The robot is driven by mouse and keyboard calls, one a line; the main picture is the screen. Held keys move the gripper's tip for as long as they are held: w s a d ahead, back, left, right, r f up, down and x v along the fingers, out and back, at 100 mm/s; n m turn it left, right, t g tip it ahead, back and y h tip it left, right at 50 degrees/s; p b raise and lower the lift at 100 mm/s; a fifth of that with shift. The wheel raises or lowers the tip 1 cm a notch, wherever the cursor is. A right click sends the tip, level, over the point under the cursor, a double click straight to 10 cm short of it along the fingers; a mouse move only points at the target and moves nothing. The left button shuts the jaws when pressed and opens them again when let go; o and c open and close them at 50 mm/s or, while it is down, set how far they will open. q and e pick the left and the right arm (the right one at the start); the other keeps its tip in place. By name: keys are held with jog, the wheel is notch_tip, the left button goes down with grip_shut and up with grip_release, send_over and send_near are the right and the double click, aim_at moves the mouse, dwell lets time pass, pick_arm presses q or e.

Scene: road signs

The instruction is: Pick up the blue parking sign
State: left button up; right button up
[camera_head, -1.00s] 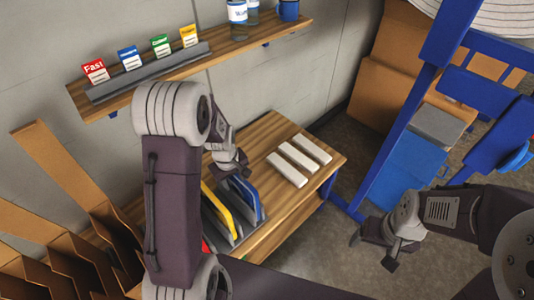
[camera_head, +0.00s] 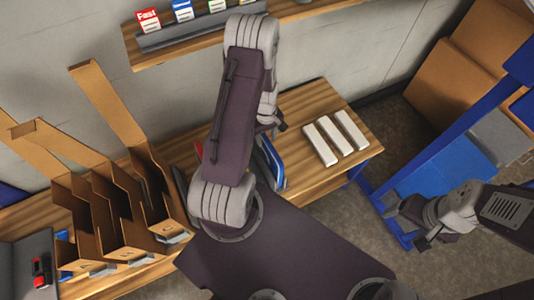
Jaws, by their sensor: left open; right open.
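Blue panels (camera_head: 269,160), edge-on, stand on the wooden bench just right of my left arm; I cannot tell whether one is the parking sign, as no face shows. Most of the rack around them is hidden behind my arm. My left gripper (camera_head: 276,124) is partly hidden behind its own arm, above and behind the blue panels, open, with nothing seen in it. My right gripper (camera_head: 405,222) is open and empty, off to the right, beside the blue frame and away from the bench.
White blocks (camera_head: 335,137) lie on the bench (camera_head: 345,172) right of the panels. Cardboard dividers (camera_head: 110,205) stand at the left. A shelf (camera_head: 190,50) with small coloured cards is on the wall above. A blue frame (camera_head: 455,150) and cardboard boxes (camera_head: 465,85) are at the right.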

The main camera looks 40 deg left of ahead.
aim_at(266, 155)
pick_arm(q)
jog(key=shift+w+f, duration=0.15)
jog(key=shift+f, duration=0.3)
jog(key=shift+s+a+f, duration=0.1)
jog(key=shift+s+f, duration=0.15)
jog(key=shift+f, duration=0.1)
notch_tip(266, 155, down, 4)
jog(key=shift+r+p, duration=0.1)
jog(key=shift+p, duration=0.45)
jog(key=shift+w+f, duration=0.2)
jog(key=shift+f, duration=0.2)
jog(key=shift+s+r, duration=0.1)
jog(key=shift+s, duration=0.05)
jog(key=c, duration=0.4)
grip_shut()
